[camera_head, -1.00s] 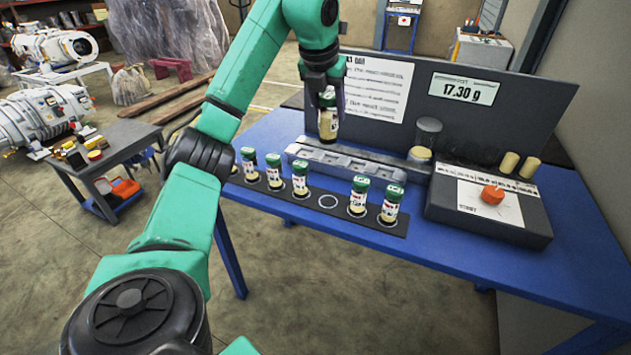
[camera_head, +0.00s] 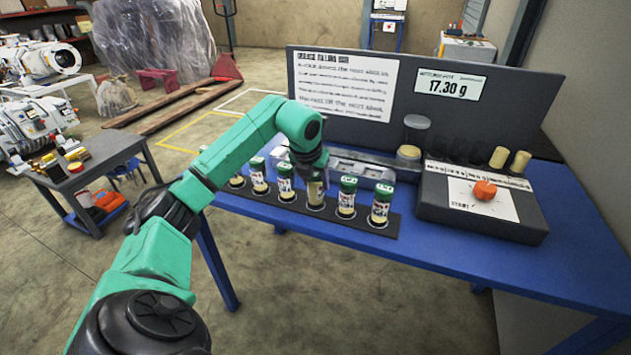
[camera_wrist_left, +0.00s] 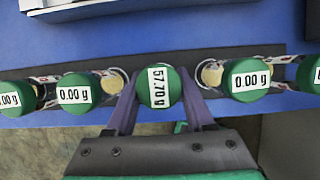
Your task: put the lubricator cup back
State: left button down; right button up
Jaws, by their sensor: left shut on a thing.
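My left gripper (camera_head: 313,178) is shut on a lubricator cup (camera_head: 315,194) with a yellowish body. In the left wrist view its green lid (camera_wrist_left: 158,88) reads 57.70 g, with one finger on each side. The cup is upright in the row on the black strip (camera_head: 330,216), at the marked ring between its neighbours. Its base looks at strip level, but I cannot tell if it rests fully. Other green-lidded cups stand on both sides, such as one at right (camera_head: 347,197); the neighbouring lids (camera_wrist_left: 246,80) read 0.00 g. My right gripper is not in view.
The strip lies along the front of the blue table (camera_head: 440,245). Behind it is a grey tray (camera_head: 368,168). The table's right front is clear.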

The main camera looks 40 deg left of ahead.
pick_arm(q)
jog(key=shift+f, duration=0.2)
jog(key=shift+c, duration=1.4)
grip_release()
jog(key=shift+r, duration=0.25)
jog(key=v, duration=1.2)
